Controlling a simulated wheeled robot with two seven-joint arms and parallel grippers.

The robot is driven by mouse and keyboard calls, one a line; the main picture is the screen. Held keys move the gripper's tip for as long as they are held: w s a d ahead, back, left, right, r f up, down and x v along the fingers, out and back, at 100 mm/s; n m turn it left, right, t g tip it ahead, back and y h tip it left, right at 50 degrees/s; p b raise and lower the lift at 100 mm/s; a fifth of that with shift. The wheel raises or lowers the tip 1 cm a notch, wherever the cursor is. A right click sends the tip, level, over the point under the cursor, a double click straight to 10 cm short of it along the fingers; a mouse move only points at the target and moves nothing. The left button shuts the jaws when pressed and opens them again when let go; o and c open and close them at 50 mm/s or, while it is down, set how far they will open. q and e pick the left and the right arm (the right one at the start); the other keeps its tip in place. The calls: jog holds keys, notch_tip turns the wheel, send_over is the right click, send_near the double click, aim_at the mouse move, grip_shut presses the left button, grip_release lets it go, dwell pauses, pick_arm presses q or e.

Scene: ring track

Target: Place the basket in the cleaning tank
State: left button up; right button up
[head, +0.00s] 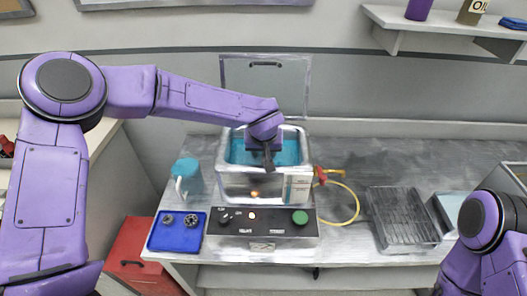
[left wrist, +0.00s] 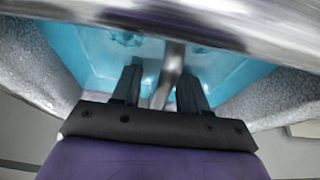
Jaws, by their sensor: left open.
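The cleaning tank (head: 245,186) is a steel box with blue liquid inside, at the middle of the bench. My left gripper (head: 268,160) points down into the tank's opening. In the left wrist view the gripper (left wrist: 158,72) has its two dark fingers apart. A grey metal bar (left wrist: 172,62), perhaps the basket's handle, stands between the fingers with blue behind it. I cannot tell if the fingers touch it. The rest of the basket is not clearly visible. My right arm shows at the bottom right, but its gripper is out of view.
A control box (head: 262,238) with a green knob is in front of the tank. A blue tray (head: 157,240) with small dark parts and a teal jug (head: 187,178) are on the left. A wire rack tray (head: 403,217) and yellow hose (head: 354,204) are on the right.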

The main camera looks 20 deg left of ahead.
pick_arm(q)
jog(key=v, duration=1.1)
jog(key=shift+s+r+b, duration=0.1)
jog(key=shift+r+b, duration=0.2)
jog(key=shift+r, duration=0.1)
